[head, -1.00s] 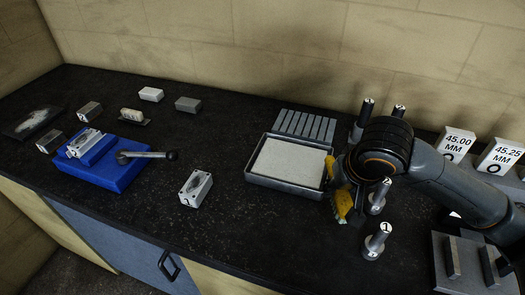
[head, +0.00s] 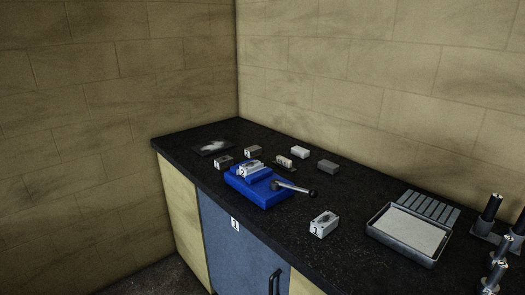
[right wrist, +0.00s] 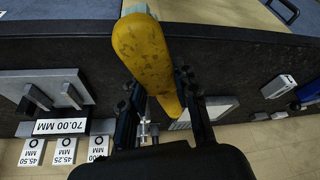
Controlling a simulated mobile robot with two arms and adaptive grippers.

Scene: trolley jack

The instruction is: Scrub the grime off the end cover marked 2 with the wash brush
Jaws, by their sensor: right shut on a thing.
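In the right wrist view my right gripper (right wrist: 157,82) is shut on a long, rounded yellow thing with dark specks (right wrist: 148,52). No bristles show, so I cannot confirm it is the wash brush. A pale end cover with a dark patch on top (head: 251,168) sits in a blue clamping fixture (head: 262,191) with a lever. Another pale cover with a dark top (head: 323,224) stands loose to its right. Their marks are too small to read surely, so I cannot tell which is 2. Neither gripper shows in the head view now.
Small blocks (head: 328,166) stand behind the fixture, and a dark plate with white stuff (head: 211,147) lies left. A metal tray with a white surface (head: 402,256) and a slatted grey piece (head: 428,206) are right. Gauge signs (right wrist: 62,127) and posts (head: 487,215) stand farther right.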

